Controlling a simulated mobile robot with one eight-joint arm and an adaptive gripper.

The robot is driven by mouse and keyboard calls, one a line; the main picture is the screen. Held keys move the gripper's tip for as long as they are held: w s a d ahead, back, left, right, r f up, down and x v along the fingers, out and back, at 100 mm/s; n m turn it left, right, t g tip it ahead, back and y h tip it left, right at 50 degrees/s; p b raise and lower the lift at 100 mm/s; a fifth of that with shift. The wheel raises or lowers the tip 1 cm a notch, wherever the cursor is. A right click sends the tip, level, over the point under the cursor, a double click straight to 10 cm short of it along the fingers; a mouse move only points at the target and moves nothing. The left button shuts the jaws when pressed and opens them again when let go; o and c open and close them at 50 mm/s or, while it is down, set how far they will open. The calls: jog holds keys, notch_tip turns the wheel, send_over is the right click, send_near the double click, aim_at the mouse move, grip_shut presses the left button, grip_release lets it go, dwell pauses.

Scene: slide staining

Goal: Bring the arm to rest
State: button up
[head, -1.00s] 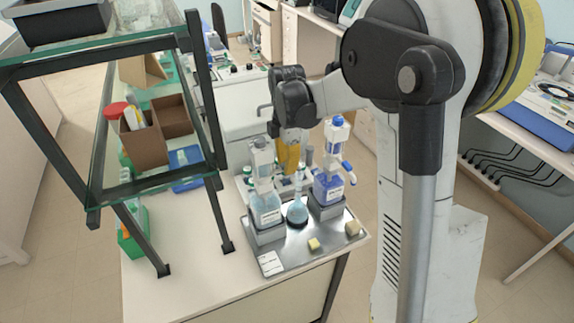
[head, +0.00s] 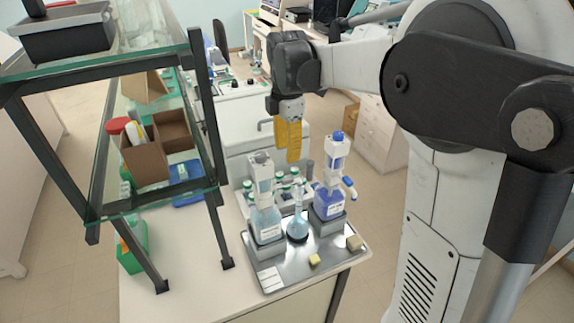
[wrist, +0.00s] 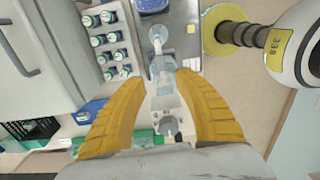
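My gripper (head: 288,140) hangs in the air above the bench, behind and above the bottles on the steel tray. In the wrist view its two yellow fingers (wrist: 160,110) stand apart with nothing held between them. My arm reaches in from the right.
A glass shelf rack (head: 150,202) with cardboard boxes (head: 146,163) stands at the left of the bench. Several green-capped vials (wrist: 112,50) stand in a rack behind the tray. Yellow sponge pieces (head: 315,260) lie at the tray's front. Air around the gripper looks clear.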

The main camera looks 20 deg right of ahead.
jog(key=shift+r, duration=0.7)
jog(key=shift+s, duration=0.1)
